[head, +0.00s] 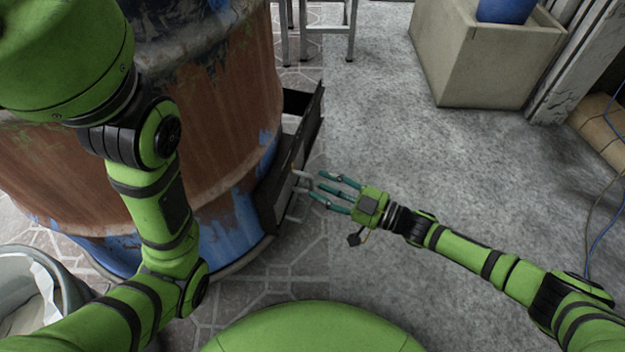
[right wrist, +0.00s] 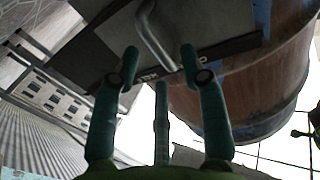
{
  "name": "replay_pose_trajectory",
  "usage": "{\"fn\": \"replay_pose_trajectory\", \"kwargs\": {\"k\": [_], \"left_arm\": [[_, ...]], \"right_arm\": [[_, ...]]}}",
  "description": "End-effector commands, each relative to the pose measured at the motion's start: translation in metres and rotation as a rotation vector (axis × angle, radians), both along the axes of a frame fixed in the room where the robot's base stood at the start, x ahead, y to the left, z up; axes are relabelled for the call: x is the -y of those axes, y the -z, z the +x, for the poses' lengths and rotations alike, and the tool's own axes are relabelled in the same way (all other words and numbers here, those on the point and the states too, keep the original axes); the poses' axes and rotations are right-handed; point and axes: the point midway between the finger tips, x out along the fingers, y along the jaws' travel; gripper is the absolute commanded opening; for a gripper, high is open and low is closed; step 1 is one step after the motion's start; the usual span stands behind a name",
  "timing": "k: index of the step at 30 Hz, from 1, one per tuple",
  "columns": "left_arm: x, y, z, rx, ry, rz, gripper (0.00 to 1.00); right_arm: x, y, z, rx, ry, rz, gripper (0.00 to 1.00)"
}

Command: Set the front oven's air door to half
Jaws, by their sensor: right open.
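The front oven (head: 215,130) is a rusty brown barrel with blue paint at its foot, at the left in the head view. Its air door (head: 283,185) is a dark metal plate low on the barrel's right side, with a bent pale metal handle (head: 302,177). My right gripper (head: 319,186) is open and empty, its fingers pointing left at the handle, close to it. In the right wrist view the handle (right wrist: 154,38) lies between and beyond the two upper fingertips (right wrist: 159,58); contact cannot be told. My left arm crosses in front of the barrel; its gripper is out of view.
A concrete planter (head: 470,62) with a blue pot stands at the back right. Metal stool legs (head: 326,30) stand behind the barrel. A grey bucket (head: 30,290) with a white liner is at the lower left. The grey floor around my right arm is clear.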

Motion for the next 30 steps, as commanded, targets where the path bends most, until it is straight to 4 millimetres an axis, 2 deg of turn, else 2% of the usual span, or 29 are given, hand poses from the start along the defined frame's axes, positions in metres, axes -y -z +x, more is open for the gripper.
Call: {"fn": "replay_pose_trajectory", "kwargs": {"k": [1, 6, 17, 18, 21, 30], "left_arm": [[0.001, 0.007, 0.0, -0.001, 0.002, 0.0, 0.31], [0.003, 0.013, -0.002, -0.001, 0.006, 0.0, 0.31], [0.004, 0.013, -0.002, -0.003, 0.007, 0.001, 0.31], [0.004, 0.013, -0.002, -0.003, 0.007, 0.001, 0.31], [0.004, 0.013, -0.002, -0.004, 0.007, 0.001, 0.31], [0.004, 0.014, -0.002, -0.003, 0.008, 0.001, 0.31]], "right_arm": [[-0.008, 0.003, 0.004, 0.003, -0.002, 0.003, 0.44], [-0.026, 0.002, 0.014, 0.002, -0.001, 0.001, 0.44], [-0.032, -0.001, 0.017, 0.001, 0.0, 0.0, 0.44], [-0.032, -0.001, 0.017, 0.001, 0.0, 0.0, 0.36], [-0.032, -0.001, 0.017, 0.001, 0.0, 0.0, 0.0], [-0.031, -0.001, 0.022, 0.004, 0.0, 0.0, 0.0]]}}
